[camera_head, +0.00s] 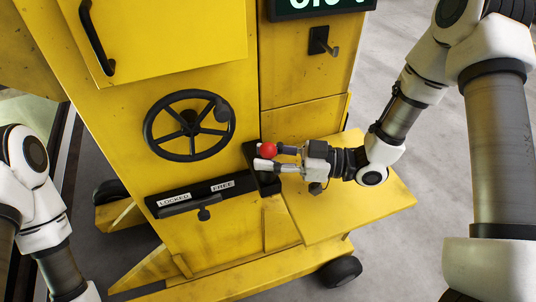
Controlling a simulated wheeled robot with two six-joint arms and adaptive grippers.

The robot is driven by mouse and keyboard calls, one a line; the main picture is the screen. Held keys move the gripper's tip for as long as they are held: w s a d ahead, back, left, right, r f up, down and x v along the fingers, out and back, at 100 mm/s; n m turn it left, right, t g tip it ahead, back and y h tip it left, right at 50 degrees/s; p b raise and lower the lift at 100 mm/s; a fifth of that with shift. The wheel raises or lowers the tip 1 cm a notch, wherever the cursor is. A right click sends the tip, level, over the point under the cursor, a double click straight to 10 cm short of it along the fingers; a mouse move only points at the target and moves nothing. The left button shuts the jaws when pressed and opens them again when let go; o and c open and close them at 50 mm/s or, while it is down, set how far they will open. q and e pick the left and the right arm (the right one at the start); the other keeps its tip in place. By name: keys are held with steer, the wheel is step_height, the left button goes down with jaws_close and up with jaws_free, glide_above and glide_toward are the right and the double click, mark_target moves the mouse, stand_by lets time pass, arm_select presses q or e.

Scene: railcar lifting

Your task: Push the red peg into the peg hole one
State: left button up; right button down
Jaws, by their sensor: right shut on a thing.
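The red peg (267,149) shows only as a round red head at the fingertips of my right gripper (270,157). My right gripper reaches in from the right and is shut on the peg, with the head between or against its fingers. It is in front of a narrow black block (266,184) on the yellow machine's front, just right of the handwheel. The peg's shaft and any hole in the block are hidden, so I cannot tell how deep the peg sits. My left arm shows at the left edge, but its gripper is out of view.
The yellow machine (215,75) carries a black handwheel (190,125), a lever plate (203,193) marked LOCKED and FREE, and a hook-like handle (321,41). A yellow shelf (355,205) lies below my right gripper. Grey floor is free at the right.

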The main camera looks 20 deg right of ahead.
steer(key=shift+f+b, duration=0.4)
steer(key=shift+f, duration=0.2)
steer(key=c, duration=0.8)
jaws_free()
steer(key=shift+d, duration=0.1)
steer(key=v, duration=1.2)
steer(key=shift+s, duration=0.1)
